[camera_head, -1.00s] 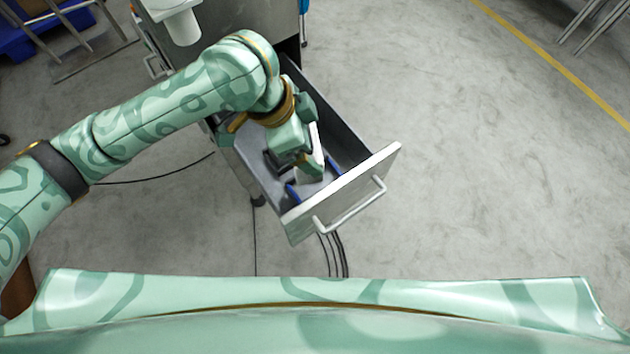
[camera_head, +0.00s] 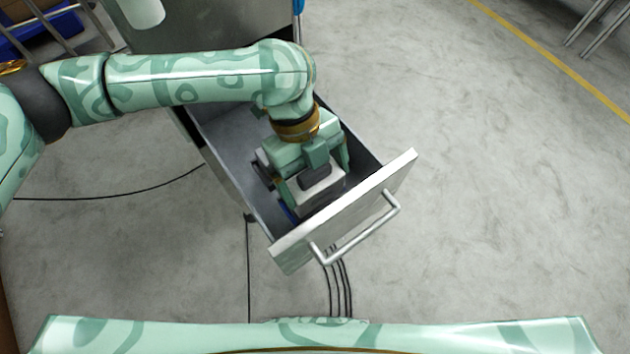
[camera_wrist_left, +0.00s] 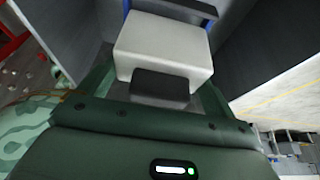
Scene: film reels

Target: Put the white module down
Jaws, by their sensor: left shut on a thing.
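The white module (camera_head: 322,188) is a pale block with a dark part on top, low inside the open drawer near its front panel. My left gripper (camera_head: 318,186) reaches down into the drawer and is shut on the module, with a finger on each side. In the left wrist view the module (camera_wrist_left: 163,50) fills the space ahead of the gripper (camera_wrist_left: 160,85), with its dark part towards me. A blue thing shows just beside the module at the drawer bottom. Whether the module touches the drawer floor cannot be told. My right gripper is not in view.
The open drawer (camera_head: 232,137) has grey walls and a pale front panel (camera_head: 350,212) with a bar handle (camera_head: 357,232). It juts from a metal cabinet (camera_head: 215,25). Cables lie on the floor below it.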

